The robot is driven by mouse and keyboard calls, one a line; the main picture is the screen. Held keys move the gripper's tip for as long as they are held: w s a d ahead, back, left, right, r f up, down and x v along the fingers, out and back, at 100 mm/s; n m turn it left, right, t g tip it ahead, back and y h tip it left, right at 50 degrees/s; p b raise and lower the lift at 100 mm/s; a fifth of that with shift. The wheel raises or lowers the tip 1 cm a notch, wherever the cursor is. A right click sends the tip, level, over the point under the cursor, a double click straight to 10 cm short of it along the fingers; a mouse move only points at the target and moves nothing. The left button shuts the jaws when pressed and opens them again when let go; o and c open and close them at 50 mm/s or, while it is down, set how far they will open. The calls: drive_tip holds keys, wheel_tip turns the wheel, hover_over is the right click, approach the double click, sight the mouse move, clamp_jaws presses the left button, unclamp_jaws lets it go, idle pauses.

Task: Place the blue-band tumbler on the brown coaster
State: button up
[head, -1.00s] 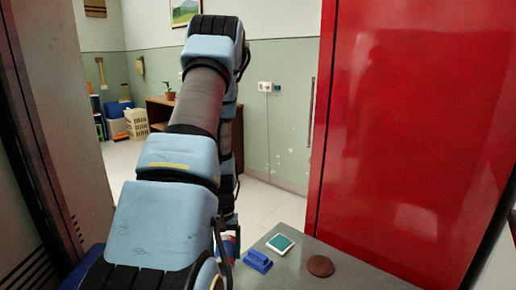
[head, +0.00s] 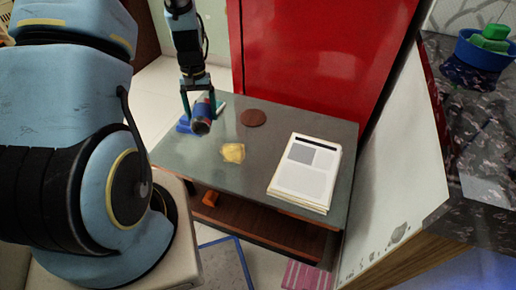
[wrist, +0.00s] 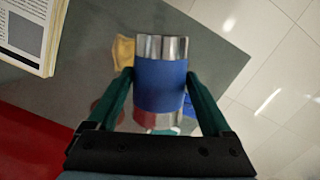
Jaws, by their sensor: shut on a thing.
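The blue-band tumbler (head: 201,127) is in my gripper (head: 200,102), above the left part of the grey table. In the head view it looks tilted over, with one end facing the camera. The wrist view shows the tumbler (wrist: 160,84) side-on, silver at both ends with a wide blue band, between the two green fingers of my gripper (wrist: 158,77). The brown coaster (head: 253,117) is a flat round disc on the table, to the right of the tumbler and apart from it. Nothing lies on it.
A blue object (head: 184,126) sits just left of the tumbler. A crumpled yellow cloth (head: 233,153) lies nearer the camera, and a paper stack (head: 305,170) lies at the right. A red cabinet (head: 310,55) stands behind the table. The tabletop around the coaster is clear.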

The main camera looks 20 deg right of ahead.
drive_tip(key=s+d+f+m+b, duration=0.25)
drive_tip(key=d+b, duration=0.25)
drive_tip(key=d, duration=0.4)
drive_tip(key=s+d+f+m+b, duration=0.2)
drive_tip(key=d+f+b, duration=0.2)
drive_tip(key=d, duration=0.5)
wheel_tip(320, 180, down, 9)
drive_tip(key=shift+s+f+b, duration=0.1)
drive_tip(key=shift+b, duration=0.55)
drive_tip(key=shift+f, duration=0.1)
drive_tip(key=o, duration=1.3)
drive_tip(key=r, duration=0.8)
drive_tip(key=w+d+r+p, duration=0.1)
drive_tip(key=r, duration=0.3)
drive_tip(key=shift+r, duration=0.15)
